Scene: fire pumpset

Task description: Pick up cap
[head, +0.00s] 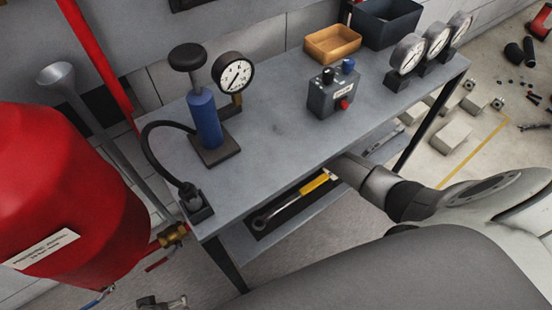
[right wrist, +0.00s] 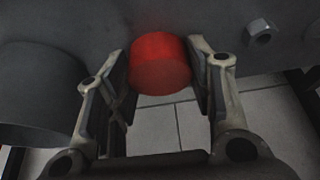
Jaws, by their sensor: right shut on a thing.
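A red round cap (right wrist: 160,64) shows in the right wrist view, between the two fingers of my right gripper (right wrist: 161,80). The gripper is shut on it, with a finger at each side. The cap lies against or just in front of a dark grey surface; I cannot tell whether it is attached. In the head view my right arm reaches in from the right to the front edge of the bench, where its fingers are hidden. The cap cannot be made out there. My left gripper is not in view.
A grey bench (head: 270,122) carries a hand pump (head: 204,120), gauges, a control box (head: 333,92), an orange tray (head: 333,43) and a dark bin (head: 385,22). A yellow-handled tool (head: 314,184) lies on the lower shelf. A red tank (head: 75,190) stands at left.

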